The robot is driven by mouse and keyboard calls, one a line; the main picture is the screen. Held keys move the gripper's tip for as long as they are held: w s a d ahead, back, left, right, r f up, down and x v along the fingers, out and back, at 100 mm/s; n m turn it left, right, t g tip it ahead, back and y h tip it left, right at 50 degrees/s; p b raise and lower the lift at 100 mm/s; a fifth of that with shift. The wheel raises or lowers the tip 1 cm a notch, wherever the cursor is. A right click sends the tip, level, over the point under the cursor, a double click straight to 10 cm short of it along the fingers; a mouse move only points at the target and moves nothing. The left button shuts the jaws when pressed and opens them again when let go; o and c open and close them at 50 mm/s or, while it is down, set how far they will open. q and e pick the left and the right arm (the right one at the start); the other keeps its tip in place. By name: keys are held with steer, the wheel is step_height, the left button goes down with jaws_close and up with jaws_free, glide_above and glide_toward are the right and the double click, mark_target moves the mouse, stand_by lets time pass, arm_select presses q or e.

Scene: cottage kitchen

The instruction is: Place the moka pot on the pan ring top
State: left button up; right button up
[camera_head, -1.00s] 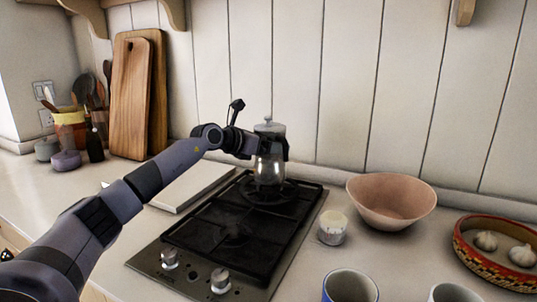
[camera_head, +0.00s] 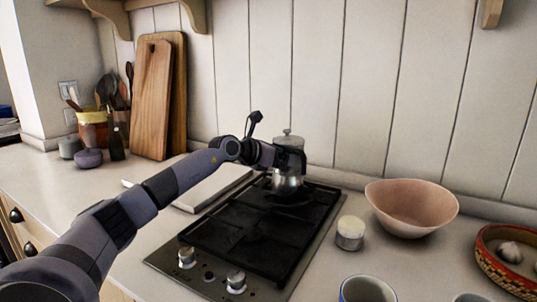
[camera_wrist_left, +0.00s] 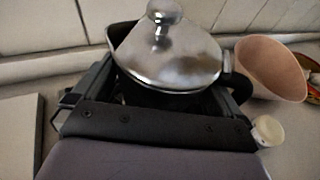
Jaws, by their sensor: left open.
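The silvery moka pot (camera_head: 287,182) stands upright over the back pan ring of the black hob (camera_head: 250,232). It appears to rest on the grate, though contact is hard to see. My left gripper (camera_head: 289,160) is at the pot's upper body and hides part of it. Its jaws are open, with the pot between or just in front of them. In the left wrist view the pot's shiny lid and knob (camera_wrist_left: 168,55) fill the top middle, with a dark handle at its right. The pot's base is hidden there. My right gripper is not in view.
A small white-topped jar (camera_head: 350,233) and a pink bowl (camera_head: 412,208) stand right of the hob. A patterned bowl (camera_head: 510,262) and a mug (camera_head: 367,290) are farther right and in front. A pale board (camera_head: 212,188) lies left of the hob. Wooden boards (camera_head: 160,95) lean behind.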

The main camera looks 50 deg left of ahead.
arm_select(q)
steer(key=b+v, duration=0.6)
steer(key=v, duration=0.5)
steer(key=shift+s+b, duration=0.2)
steer(key=shift+b, duration=0.15)
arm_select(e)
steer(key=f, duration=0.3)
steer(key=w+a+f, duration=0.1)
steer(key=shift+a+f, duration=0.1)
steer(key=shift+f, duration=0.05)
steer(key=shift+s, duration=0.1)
